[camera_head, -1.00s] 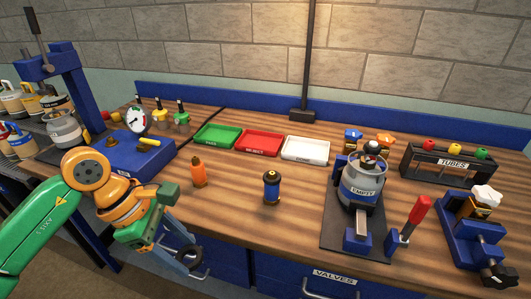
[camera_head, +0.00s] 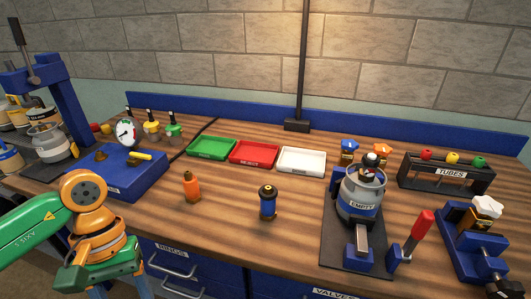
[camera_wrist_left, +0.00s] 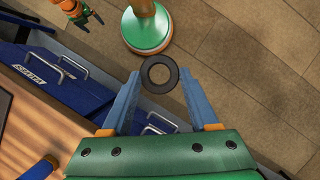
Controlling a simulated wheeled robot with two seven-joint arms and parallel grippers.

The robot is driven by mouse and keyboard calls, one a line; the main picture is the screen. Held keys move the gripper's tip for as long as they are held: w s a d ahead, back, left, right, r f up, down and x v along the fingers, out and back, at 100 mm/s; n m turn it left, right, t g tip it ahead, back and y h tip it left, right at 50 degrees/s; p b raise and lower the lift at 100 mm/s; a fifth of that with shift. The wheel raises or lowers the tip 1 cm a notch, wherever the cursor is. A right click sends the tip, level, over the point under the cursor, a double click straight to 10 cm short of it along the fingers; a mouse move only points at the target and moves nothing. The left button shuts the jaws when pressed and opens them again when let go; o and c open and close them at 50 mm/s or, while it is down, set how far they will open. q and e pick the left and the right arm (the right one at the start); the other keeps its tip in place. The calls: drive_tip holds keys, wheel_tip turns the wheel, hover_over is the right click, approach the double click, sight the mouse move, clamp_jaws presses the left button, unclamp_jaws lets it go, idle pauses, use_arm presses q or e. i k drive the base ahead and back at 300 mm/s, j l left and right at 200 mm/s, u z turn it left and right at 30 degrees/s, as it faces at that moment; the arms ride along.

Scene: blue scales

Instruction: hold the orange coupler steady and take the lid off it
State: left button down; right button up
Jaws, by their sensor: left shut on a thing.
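The orange coupler (camera_head: 192,188) stands upright on the wooden bench, left of centre in the head view. It narrows at its top; the picture is too small to tell the lid from the body. My left gripper (camera_wrist_left: 159,75) is low in front of the bench, away from the coupler. Its blue fingers are shut on a black ring (camera_wrist_left: 147,83), seen in the left wrist view. In the head view its fingertips are cut off by the bottom edge. My right gripper (camera_wrist_left: 90,19) shows small at the top left of the wrist view, fingers apart and empty, touching nothing.
A blue coupler (camera_head: 268,204) with a dark top stands right of the orange one. Green (camera_head: 190,153), red (camera_head: 236,159) and white (camera_head: 284,166) trays lie behind. A gauge block (camera_head: 125,180) is left; a cylinder stand (camera_head: 340,245) is right.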

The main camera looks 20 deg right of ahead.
sight(190, 181)
drive_tip(key=i+z, duration=0.25)
drive_tip(key=z, duration=0.15)
drive_tip(key=i+j+z, duration=0.15)
drive_tip(key=z, duration=0.2)
drive_tip(key=i+j+z, duration=0.2)
drive_tip(key=z, duration=0.2)
drive_tip(key=i+j+z, duration=0.35)
drive_tip(key=k+l, duration=0.1)
